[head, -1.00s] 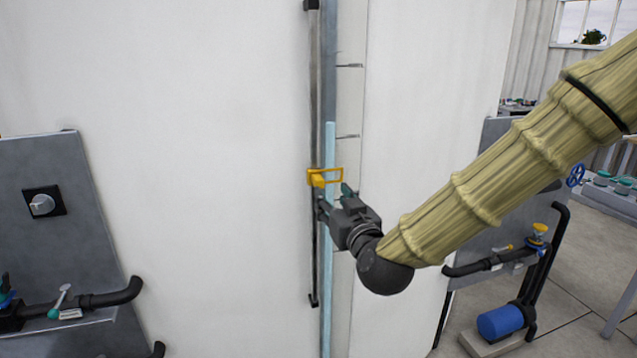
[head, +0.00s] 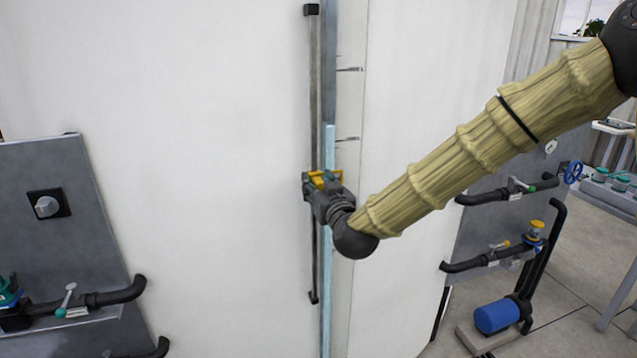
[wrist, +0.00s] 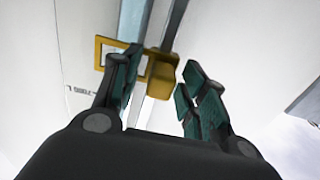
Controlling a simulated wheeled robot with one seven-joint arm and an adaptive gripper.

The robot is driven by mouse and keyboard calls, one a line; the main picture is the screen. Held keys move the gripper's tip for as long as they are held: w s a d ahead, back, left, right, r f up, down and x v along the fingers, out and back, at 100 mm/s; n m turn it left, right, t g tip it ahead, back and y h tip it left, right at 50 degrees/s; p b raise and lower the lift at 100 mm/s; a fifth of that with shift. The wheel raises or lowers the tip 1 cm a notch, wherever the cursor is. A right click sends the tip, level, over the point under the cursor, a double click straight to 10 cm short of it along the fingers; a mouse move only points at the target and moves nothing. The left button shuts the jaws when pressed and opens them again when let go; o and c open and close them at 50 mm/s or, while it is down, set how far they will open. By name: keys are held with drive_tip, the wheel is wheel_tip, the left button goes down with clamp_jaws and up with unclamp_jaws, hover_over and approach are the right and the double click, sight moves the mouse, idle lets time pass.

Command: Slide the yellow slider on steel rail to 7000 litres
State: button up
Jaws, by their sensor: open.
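The yellow slider (head: 322,178) sits on the dark steel rail (head: 314,110) in front of the white tank, partly hidden behind my gripper (head: 318,188) in the head view. In the wrist view the slider (wrist: 160,75) shows as a solid yellow block on the rail (wrist: 174,25) with a rectangular pointer frame at its left. My gripper (wrist: 160,80) is open, with its green-padded fingers on either side of the block. Whether the pads touch it is unclear. A tick and a label reading about 7000 (wrist: 82,91) show just below and left of the pointer frame.
A light-blue level tube (head: 329,240) runs beside the rail, with scale ticks to its right. The rail has black end brackets (head: 311,10). Grey panels with pipes and valves stand at left (head: 60,220) and right (head: 500,215). A blue pump (head: 497,316) is at lower right.

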sight(314, 147)
clamp_jaws()
wheel_tip(314, 147, up, 9)
drive_tip(key=shift+f+p, duration=0.2)
drive_tip(key=shift+p, duration=0.6)
unclamp_jaws()
drive_tip(key=v, duration=1.2)
